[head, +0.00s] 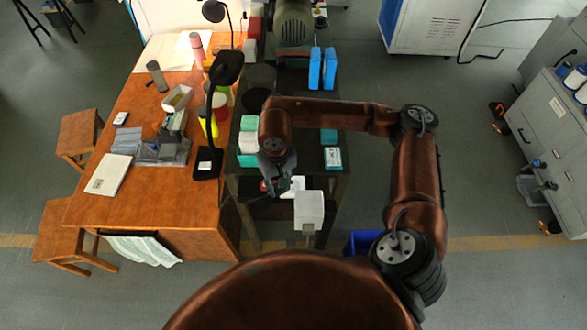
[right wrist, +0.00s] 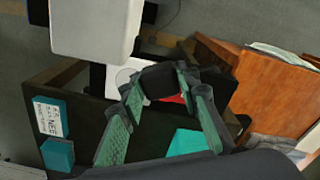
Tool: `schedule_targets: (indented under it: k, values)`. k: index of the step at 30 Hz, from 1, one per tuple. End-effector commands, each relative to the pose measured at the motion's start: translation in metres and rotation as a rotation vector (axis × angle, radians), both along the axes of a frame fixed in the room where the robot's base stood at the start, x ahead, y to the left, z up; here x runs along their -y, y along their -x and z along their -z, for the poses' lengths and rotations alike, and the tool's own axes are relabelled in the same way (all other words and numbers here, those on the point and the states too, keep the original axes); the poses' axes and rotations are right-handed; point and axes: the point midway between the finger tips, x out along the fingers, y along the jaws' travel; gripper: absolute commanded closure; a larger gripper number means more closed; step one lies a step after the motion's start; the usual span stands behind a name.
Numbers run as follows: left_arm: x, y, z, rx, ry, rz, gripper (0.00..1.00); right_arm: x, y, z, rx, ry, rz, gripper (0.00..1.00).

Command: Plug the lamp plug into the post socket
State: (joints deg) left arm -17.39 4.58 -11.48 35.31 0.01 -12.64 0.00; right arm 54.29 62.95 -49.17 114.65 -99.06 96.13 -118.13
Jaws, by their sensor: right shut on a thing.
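My right gripper (head: 284,187) is over the near end of the dark bench, just left of the white post (head: 309,211). In the right wrist view its green-padded fingers (right wrist: 160,100) are shut on a black block, which looks like the lamp plug (right wrist: 160,82). In that view the white post head (right wrist: 95,28) is up and left of the plug. I see a gap between them there; the socket opening cannot be made out. The black desk lamp (head: 208,110) stands on the wooden desk, its base near the right edge. My left gripper is out of view.
The dark bench (head: 275,222) adjoins the wooden desk (head: 88,212). Teal boxes (head: 247,160) and blue upright blocks (head: 322,68) stand on it, below a green machine (head: 293,22). A blue bin (head: 361,242) is on the floor at right.

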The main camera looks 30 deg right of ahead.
Motion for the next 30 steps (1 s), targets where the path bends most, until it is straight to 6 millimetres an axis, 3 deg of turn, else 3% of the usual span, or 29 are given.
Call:
schedule_targets:
  k: [6,10,15,30]
  values:
    - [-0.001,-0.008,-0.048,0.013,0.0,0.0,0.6,0.032,-0.011,-0.022,-0.001,-0.005,0.281,0.92]
    - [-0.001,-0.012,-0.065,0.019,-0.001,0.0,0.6,0.049,-0.015,-0.025,-0.002,-0.001,0.423,0.92]
    - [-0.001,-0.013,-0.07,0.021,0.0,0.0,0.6,0.059,-0.017,-0.022,-0.001,0.003,0.499,0.92]
    - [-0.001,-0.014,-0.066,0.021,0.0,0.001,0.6,0.059,-0.018,-0.016,-0.001,0.002,0.5,0.92]
